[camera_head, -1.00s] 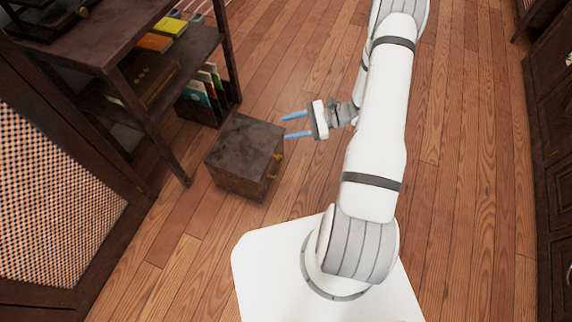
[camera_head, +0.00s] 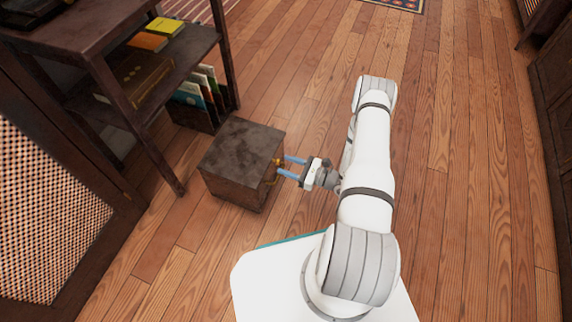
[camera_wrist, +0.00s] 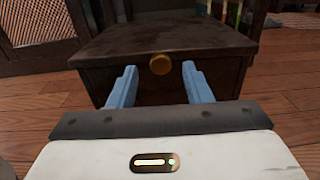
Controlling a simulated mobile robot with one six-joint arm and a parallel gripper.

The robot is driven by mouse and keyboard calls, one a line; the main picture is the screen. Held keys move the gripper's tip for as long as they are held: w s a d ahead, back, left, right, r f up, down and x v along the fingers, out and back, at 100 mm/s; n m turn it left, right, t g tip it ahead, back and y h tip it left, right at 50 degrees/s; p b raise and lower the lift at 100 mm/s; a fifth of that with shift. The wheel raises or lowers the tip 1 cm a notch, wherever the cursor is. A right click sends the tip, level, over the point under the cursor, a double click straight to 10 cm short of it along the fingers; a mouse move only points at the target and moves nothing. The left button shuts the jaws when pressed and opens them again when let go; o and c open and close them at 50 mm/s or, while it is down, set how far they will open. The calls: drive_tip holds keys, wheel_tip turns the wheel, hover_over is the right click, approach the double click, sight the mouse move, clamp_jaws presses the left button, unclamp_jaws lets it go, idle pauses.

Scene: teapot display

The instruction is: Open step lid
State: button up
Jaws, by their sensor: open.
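The step (camera_head: 244,150) is a dark wooden box with a worn flat lid on the floor left of my arm. In the wrist view its lid (camera_wrist: 165,37) and front show straight ahead. A round brass knob (camera_wrist: 160,64) sits at the lid's front edge. My gripper (camera_head: 281,166) is open and empty at the box's right side, its blue fingers pointing at the brass fittings. In the wrist view my gripper (camera_wrist: 160,82) has one finger on each side of the knob, with gaps; whether the fingertips reach past it I cannot tell.
A dark shelf (camera_head: 195,48) with books stands behind and left of the box. A cabinet with a woven panel (camera_head: 45,215) is at the left. Dark furniture (camera_head: 556,130) lines the right edge. The wooden floor between is clear.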

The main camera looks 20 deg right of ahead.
drive_tip(key=shift+x, duration=1.2)
drive_tip(key=shift+c, duration=0.6)
clamp_jaws()
